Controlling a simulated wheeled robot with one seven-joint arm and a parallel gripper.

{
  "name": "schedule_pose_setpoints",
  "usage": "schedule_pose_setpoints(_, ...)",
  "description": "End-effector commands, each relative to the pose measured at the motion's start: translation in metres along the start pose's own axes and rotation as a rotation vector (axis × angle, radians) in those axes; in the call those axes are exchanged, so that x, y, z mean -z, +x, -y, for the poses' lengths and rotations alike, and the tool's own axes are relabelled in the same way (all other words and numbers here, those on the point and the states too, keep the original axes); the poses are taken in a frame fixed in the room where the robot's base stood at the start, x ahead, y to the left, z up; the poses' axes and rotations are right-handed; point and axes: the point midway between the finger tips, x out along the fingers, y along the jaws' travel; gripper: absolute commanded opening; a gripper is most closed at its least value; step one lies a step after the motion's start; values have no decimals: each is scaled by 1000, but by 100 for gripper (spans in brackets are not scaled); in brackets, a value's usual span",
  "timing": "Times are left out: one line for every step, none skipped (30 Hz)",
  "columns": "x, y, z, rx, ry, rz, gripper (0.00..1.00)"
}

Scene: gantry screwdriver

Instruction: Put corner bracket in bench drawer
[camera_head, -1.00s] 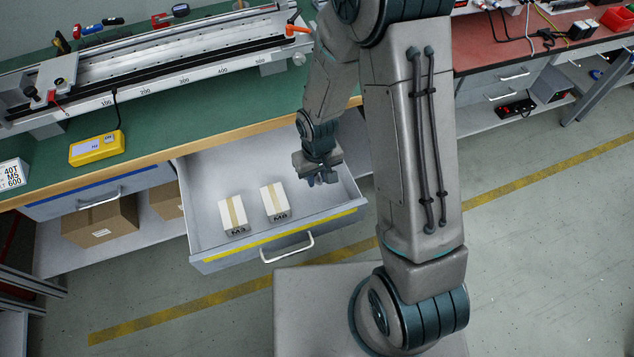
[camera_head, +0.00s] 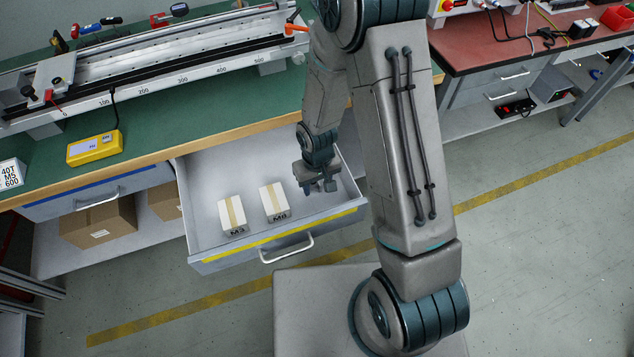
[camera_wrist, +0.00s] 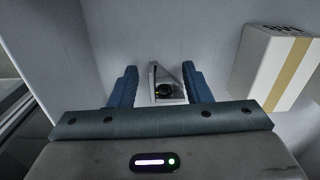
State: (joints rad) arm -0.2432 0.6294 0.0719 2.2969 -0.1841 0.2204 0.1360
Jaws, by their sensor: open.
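The corner bracket (camera_wrist: 168,88), a small grey angled piece with a dark round spot, shows between my fingers in the wrist view. The fingers stand apart, with a gap on its left and a narrower one on its right. I cannot tell whether it rests on the drawer floor. My gripper (camera_head: 321,187) is open, inside the right part of the pulled-out bench drawer (camera_head: 213,180). The bracket cannot be made out in the head view.
Two white boxes with tan tape, marked M3 (camera_head: 232,214) and M6 (camera_head: 274,202), stand in the drawer left of my gripper. One box (camera_wrist: 280,68) shows at right in the wrist view. The green workbench (camera_head: 150,135) lies behind the drawer.

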Motion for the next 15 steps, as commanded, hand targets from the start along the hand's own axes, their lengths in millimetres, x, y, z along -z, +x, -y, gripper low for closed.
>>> schedule_pose_setpoints(0, -1, 0, 0, 0, 0, 44)
schedule_pose_setpoints(0, -2, 0, 0, 0, 0, 44)
schedule_pose_setpoints(0, -4, 0, 0, 0, 0, 44)
schedule_pose_setpoints(0, -6, 0, 0, 0, 0, 44)
schedule_pose_setpoints(1, -8, 0, 0, 0, -2, 44)
schedule_pose_setpoints(1, -13, 0, 0, 1, -3, 44)
schedule_pose_setpoints(1, -18, 0, 0, 1, -4, 44)
schedule_pose_setpoints(1, -22, 0, 0, 1, -4, 44)
schedule_pose_setpoints(1, -30, 0, 0, 1, -5, 44)
schedule_pose_setpoints(1, -36, 0, 0, 1, -5, 44)
schedule_pose_setpoints(1, -42, 0, 0, 1, -5, 44)
schedule_pose_setpoints(1, -50, 0, 0, 1, -6, 44)
schedule_pose_setpoints(1, -57, 0, 0, 1, -6, 44)
schedule_pose_setpoints(1, -62, 0, 0, 0, -6, 44)
schedule_pose_setpoints(1, -71, 0, 0, 0, -5, 44)
